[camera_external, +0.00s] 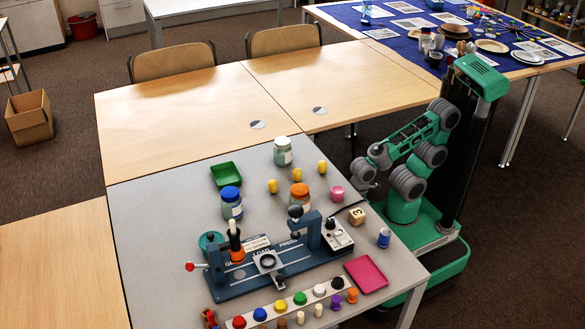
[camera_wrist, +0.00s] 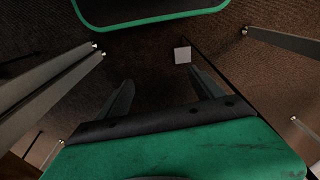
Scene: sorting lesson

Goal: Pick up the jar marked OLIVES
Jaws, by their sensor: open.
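Three jars stand upright on the grey table (camera_external: 150,215) in the external view: a white-lidded jar (camera_external: 283,154) at the back, a blue-lidded jar (camera_external: 231,208) at the left, and an orange-lidded jar (camera_external: 299,199) partly hidden behind the blue device. Their labels are too small to read, so I cannot tell which is marked OLIVES. My gripper (camera_external: 366,170) is beside the table's right edge, apart from all three jars. In the wrist view, my gripper (camera_wrist: 163,85) has its two fingers spread with nothing between them.
The blue press device (camera_external: 262,275) stands before the jars. A green tray (camera_external: 226,174), several yellow pieces (camera_external: 297,174), a pink cup (camera_external: 337,193), a numbered wooden block (camera_external: 356,215), a blue can (camera_external: 384,237) and a magenta tray (camera_external: 366,275) surround them.

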